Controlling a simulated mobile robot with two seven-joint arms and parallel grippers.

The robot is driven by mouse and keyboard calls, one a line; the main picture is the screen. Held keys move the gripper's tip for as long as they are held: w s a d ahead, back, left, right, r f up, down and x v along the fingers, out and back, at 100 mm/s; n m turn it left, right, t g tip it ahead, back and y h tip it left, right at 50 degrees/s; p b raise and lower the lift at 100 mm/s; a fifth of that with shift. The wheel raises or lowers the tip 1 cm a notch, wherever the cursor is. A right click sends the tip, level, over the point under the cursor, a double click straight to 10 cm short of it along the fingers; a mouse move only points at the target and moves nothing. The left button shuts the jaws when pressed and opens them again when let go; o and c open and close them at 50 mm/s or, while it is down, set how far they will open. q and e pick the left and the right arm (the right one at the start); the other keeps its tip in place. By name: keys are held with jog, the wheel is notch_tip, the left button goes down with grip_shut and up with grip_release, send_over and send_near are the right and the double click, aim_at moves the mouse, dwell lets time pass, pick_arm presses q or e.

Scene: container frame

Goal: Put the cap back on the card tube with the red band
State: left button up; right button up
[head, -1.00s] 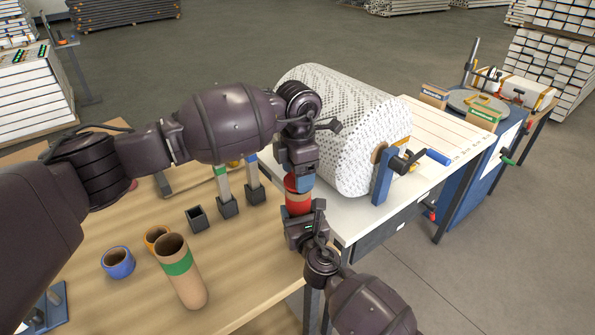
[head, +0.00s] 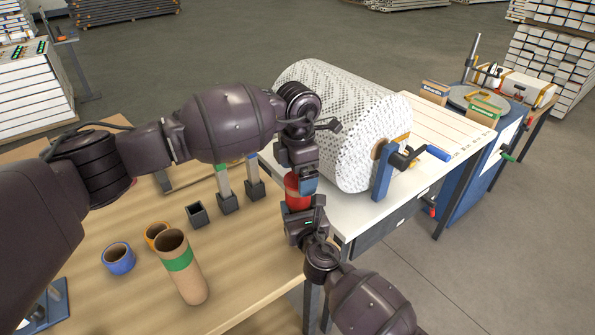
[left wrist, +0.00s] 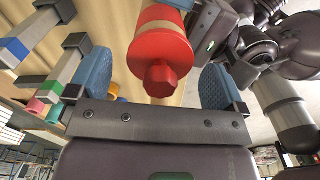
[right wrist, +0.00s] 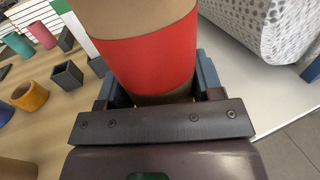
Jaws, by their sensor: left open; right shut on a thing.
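The card tube with the red band (right wrist: 152,60) stands between my grippers in the head view, over the table's right edge. My right gripper (head: 303,222) is shut on it near the red band. The red cap (left wrist: 160,80) has a faceted knob and is at the tube's end, in line with it. I cannot tell how fully it is seated. My left gripper (head: 299,183) is open at the cap end. In the left wrist view its blue fingers stand wide apart on either side of the knob, not touching it.
A green-banded tube (head: 178,255) stands on the wooden table (head: 245,270), beside an orange ring-shaped piece (head: 155,232) and a blue one (head: 118,259). Dark square holders (head: 197,215) stand behind, some with upright posts. A large white patterned roll (head: 345,125) on a white bench lies close right.

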pick_arm(q)
jog(key=shift+r, duration=0.1)
notch_tip(320, 180, up, 12)
dwell(0.5)
pick_arm(e)
jog(key=o, duration=1.4)
jog(key=shift+c, duration=0.2)
pick_arm(q)
jog(key=shift+r, duration=0.15)
pick_arm(e)
jog(key=v, duration=1.1)
pick_arm(q)
jog(key=shift+s, duration=0.1)
